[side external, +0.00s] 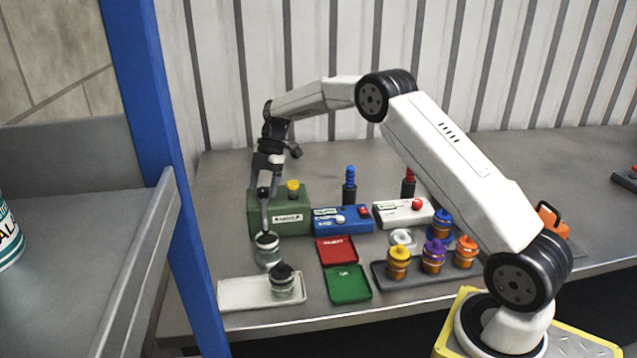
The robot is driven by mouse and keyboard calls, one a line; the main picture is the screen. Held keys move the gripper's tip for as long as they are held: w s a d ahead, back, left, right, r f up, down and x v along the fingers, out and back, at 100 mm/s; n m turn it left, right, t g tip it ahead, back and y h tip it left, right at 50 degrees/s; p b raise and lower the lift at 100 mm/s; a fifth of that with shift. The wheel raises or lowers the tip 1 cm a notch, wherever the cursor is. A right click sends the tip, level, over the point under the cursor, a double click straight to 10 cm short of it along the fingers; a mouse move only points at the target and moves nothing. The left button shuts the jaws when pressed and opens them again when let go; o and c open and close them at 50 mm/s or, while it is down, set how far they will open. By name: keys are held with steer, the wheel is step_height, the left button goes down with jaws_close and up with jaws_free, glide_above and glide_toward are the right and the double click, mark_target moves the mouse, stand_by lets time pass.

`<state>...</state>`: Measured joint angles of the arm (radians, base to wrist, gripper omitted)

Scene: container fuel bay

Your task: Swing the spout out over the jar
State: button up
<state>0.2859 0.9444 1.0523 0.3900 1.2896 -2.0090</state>
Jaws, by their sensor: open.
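A green dispenser box (290,222) with a yellow knob on top stands at the left of the bench. A thin grey piece, which looks like the spout (265,217), shows in front of its left end. A clear glass jar (268,254) stands below this piece. A second jar (283,287) with a black lid stands on a white tray (240,293). My gripper (264,194) is open and points down at the left end of the green box, close above the grey piece. Whether its fingers touch the spout cannot be told.
A blue box (343,221) and a white box (403,214) stand right of the green one. A red tray (337,250) and a green tray (348,284) lie in front. Several coloured bottles stand on a dark tray (398,285). A blue post (170,170) crosses the left foreground.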

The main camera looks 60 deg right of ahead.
steer(key=v, duration=0.7)
steer(key=shift+r, duration=0.2)
steer(key=shift+d, duration=0.1)
steer(key=s+a+f+m+t+h, duration=0.1)
steer(key=s+a+m, duration=0.3)
steer(key=s, duration=0.5)
steer(key=s+a+f+m+h, duration=0.2)
steer(key=s+a+f+m, duration=0.2)
steer(key=s+m, duration=0.4)
steer(key=s+a+f+m+t+h, duration=0.1)
steer(key=s+a+f+m, duration=0.2)
steer(key=s, duration=0.9)
steer(key=a+m, duration=0.2)
steer(key=m, duration=0.1)
steer(key=shift+t, duration=0.3)
